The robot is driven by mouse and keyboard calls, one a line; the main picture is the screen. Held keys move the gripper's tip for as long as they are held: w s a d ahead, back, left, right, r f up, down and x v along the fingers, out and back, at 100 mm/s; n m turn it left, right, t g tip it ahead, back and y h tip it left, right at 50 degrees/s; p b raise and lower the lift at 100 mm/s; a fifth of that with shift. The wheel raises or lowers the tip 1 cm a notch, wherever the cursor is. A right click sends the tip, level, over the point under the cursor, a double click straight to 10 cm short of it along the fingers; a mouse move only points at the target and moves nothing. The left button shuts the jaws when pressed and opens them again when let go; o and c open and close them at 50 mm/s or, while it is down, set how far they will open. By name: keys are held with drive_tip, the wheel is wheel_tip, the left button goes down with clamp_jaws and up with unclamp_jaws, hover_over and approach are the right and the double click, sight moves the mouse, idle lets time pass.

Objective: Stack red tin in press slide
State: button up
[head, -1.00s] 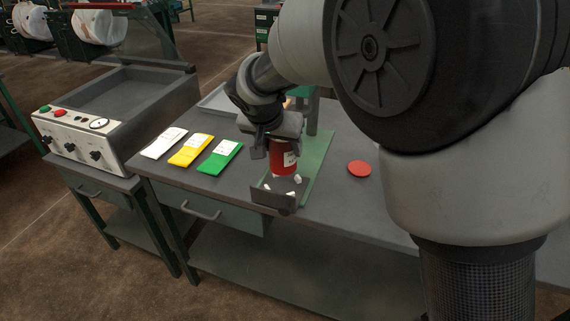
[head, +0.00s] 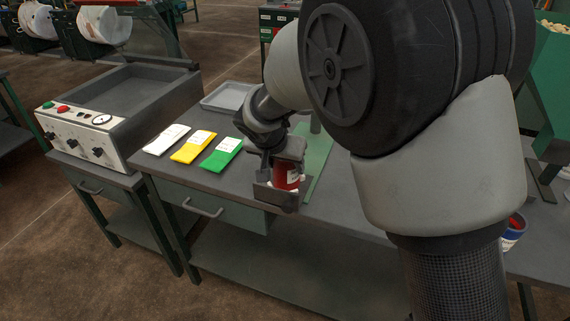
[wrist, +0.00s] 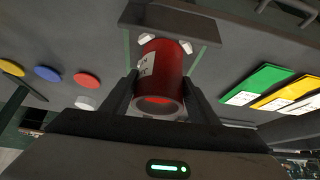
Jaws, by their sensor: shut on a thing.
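The red tin (head: 289,174) has a white label and stands roughly upright in my gripper (head: 284,160). In the wrist view, the fingers of my gripper (wrist: 160,88) lie on both sides of the red tin (wrist: 164,62). The press slide (head: 274,197) is a dark holder with white pegs at the front of the green press base (head: 318,150). The tin is low over or in the slide, close to its pegs. In the wrist view the slide (wrist: 172,20) is beyond the tin, with two white pegs showing. Whether the tin rests on the slide is hidden.
White (head: 166,139), yellow (head: 193,146) and green (head: 222,154) cards lie left of the press. A grey tray (head: 226,97) is behind them. Yellow, blue, red (wrist: 86,80) and white discs show in the wrist view. My arm hides much of the bench.

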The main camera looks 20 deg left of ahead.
drive_tip(key=o, duration=1.2)
drive_tip(key=shift+c, duration=0.2)
drive_tip(key=shift+r, duration=0.1)
drive_tip(key=shift+s+r+p, duration=0.15)
drive_tip(key=shift+r+p, duration=0.4)
drive_tip(key=shift+p, duration=0.05)
drive_tip(key=v, duration=1.1)
drive_tip(key=s+d+r+g, duration=0.1)
drive_tip(key=s+d+r, duration=0.15)
drive_tip(key=d, duration=0.65)
drive_tip(key=s+d+r, duration=0.1)
drive_tip(key=d+r, duration=0.2)
drive_tip(key=d, duration=0.6)
drive_tip(key=s+d, duration=1.4)
drive_tip(key=shift+s+r, duration=0.25)
drive_tip(key=shift+s, duration=0.1)
